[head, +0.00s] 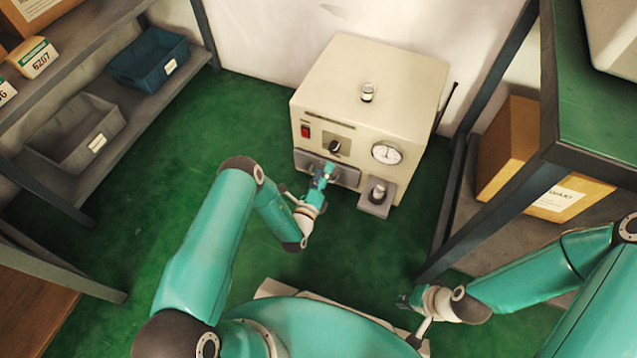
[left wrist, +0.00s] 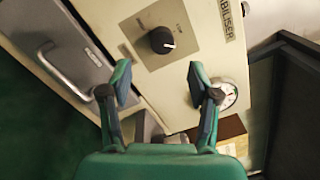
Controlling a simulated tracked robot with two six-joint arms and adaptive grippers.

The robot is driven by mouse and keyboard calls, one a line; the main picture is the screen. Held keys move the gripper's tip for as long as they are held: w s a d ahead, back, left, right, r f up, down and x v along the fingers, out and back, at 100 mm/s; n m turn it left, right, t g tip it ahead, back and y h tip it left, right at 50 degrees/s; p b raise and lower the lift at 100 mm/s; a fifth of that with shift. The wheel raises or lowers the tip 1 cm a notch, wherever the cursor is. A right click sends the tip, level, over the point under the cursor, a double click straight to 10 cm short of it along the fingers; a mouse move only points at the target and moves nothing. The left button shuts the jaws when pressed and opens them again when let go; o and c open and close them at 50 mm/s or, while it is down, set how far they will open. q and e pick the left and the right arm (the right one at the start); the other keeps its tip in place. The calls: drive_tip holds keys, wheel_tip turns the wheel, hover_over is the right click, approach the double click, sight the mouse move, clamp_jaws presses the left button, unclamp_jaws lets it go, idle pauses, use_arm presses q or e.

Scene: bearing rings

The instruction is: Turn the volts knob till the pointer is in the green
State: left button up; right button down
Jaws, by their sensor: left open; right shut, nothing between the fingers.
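The volts knob (head: 334,146) is a black round knob on a grey plate on the front of a cream stabiliser box (head: 375,80). It also shows in the left wrist view (left wrist: 161,40), with a white mark on it. The round white dial (head: 386,152) is to the right of the knob; in the left wrist view the dial (left wrist: 227,94) is partly hidden by a finger. I cannot read its pointer against a green zone. My left gripper (head: 327,172) is open and empty, in front of the box below the knob, apart from it. My right gripper (head: 404,300) is shut and empty, low near my base.
A red switch (head: 305,131) is left of the knob. A grey drawer front with a handle (left wrist: 75,75) is below it. A small block with a metal knob (head: 377,195) juts out at lower right. Shelving stands on both sides; green floor is clear between.

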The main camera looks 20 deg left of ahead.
use_arm(q)
drive_tip(key=shift+s+f, duration=0.2)
drive_tip(key=shift+s, duration=1.95)
